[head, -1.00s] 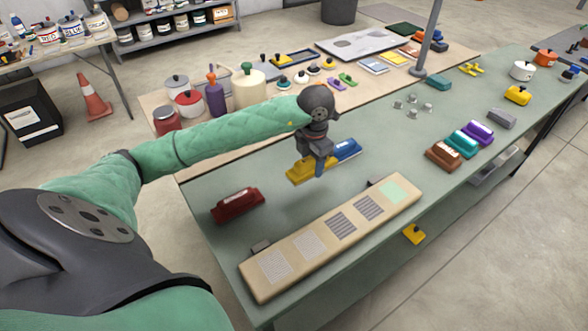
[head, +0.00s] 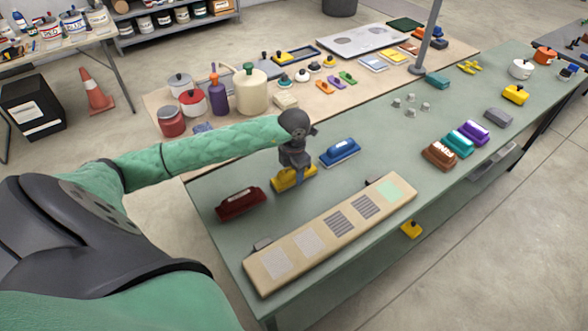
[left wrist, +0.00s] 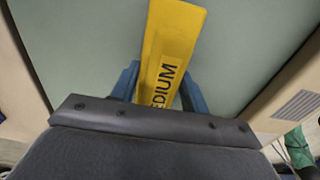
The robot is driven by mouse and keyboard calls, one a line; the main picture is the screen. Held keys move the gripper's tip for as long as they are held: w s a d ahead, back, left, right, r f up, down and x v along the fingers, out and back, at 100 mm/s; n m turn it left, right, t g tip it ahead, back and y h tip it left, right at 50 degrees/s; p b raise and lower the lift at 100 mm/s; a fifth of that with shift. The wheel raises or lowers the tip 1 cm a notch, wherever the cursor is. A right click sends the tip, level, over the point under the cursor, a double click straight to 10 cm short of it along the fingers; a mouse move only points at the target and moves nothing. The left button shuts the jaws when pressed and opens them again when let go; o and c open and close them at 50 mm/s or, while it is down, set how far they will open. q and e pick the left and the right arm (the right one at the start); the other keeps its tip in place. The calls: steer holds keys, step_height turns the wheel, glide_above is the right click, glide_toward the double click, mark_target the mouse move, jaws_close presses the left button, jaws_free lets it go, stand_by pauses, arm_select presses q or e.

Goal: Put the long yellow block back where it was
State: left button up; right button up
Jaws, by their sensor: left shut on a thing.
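The long yellow block (head: 293,179) is at the table's near-left part, between a dark red block (head: 240,203) and a blue block (head: 340,152). My left gripper (head: 297,180) is shut on it from above. In the left wrist view the yellow block (left wrist: 172,50) carries the word "MEDIUM", partly hidden, and sits between the blue fingers of my left gripper (left wrist: 158,88). It looks at or just above the green tabletop (head: 370,125); I cannot tell whether it touches. My right gripper is not in view.
A beige board (head: 330,235) with several grey patches and a green one lies along the near edge. Brown (head: 439,156), teal (head: 458,144) and purple (head: 474,132) blocks stand to the right. A pole (head: 427,38) rises behind.

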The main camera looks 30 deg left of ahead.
arm_select(q)
steer(key=shift+f, duration=0.1)
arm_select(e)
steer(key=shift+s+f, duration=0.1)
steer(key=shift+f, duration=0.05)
arm_select(q)
steer(key=shift+f, duration=0.15)
steer(key=o, duration=0.9)
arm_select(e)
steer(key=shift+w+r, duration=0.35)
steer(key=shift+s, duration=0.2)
